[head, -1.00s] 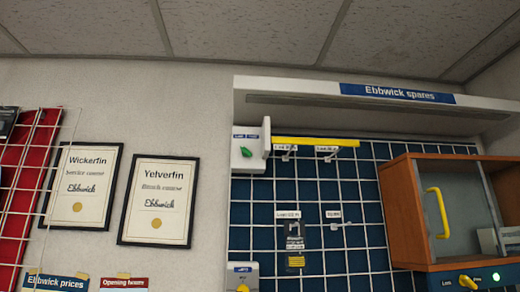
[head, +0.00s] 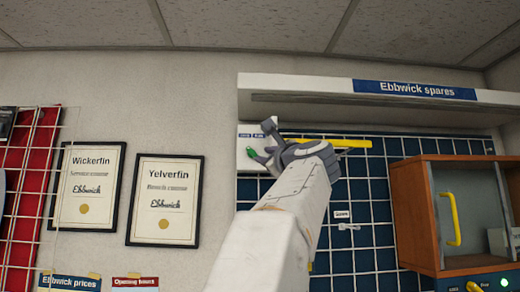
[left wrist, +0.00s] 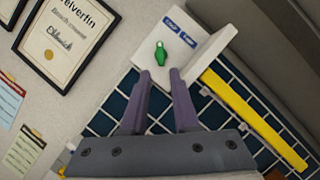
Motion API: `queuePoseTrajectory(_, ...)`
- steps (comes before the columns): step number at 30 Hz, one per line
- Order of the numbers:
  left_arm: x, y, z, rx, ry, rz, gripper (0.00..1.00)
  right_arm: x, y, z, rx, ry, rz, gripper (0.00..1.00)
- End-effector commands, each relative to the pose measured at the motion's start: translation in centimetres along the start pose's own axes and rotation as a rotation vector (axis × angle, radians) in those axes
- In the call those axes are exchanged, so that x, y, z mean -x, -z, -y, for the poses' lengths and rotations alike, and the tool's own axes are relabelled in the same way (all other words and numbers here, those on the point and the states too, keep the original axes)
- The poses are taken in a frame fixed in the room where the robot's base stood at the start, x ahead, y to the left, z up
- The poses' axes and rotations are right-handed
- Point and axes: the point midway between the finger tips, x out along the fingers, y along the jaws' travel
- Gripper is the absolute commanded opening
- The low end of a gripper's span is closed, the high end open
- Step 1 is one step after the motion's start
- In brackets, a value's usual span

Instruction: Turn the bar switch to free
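A small green bar switch (head: 251,152) sits on the face of a white box (head: 243,134) on the wall grid. It also shows in the left wrist view (left wrist: 160,53), just beyond the fingertips, its narrower end toward the top. My left gripper (head: 264,143) is in front of the box. In the left wrist view its fingers (left wrist: 158,78) are apart with nothing between them, and no contact with the switch shows. My right gripper is out of view.
A yellow bar (head: 345,143) runs right of the box under a shelf labelled Ebbwick spares (head: 414,90). A wooden cabinet with a yellow handle (head: 452,218) stands at right, a yellow knob (head: 474,287) below. Framed certificates (head: 165,200) hang left.

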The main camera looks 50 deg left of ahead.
Motion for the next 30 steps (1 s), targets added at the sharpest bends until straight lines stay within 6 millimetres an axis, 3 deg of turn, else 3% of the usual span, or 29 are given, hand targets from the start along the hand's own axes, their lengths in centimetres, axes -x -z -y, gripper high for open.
queuePoseTrajectory(3,-2.6,-0.4,0.4,-0.006,-0.004,0.001,0.29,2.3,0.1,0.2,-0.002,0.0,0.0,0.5)
queuePoseTrajectory(12,-7.4,-0.2,0.3,-0.006,0.0,-0.001,0.29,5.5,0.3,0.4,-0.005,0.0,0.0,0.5)
queuePoseTrajectory(18,-8.6,0.0,0.1,-0.005,0.002,-0.001,0.29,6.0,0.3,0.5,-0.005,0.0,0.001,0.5)
queuePoseTrajectory(26,-8.7,0.1,0.1,-0.005,0.003,-0.001,0.29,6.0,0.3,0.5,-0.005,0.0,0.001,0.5)
queuePoseTrajectory(28,-8.6,0.1,0.1,-0.005,0.003,-0.002,0.06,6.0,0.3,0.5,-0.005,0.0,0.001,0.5)
queuePoseTrajectory(30,-8.6,0.1,0.1,-0.005,0.003,-0.002,0.0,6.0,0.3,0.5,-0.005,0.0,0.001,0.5)
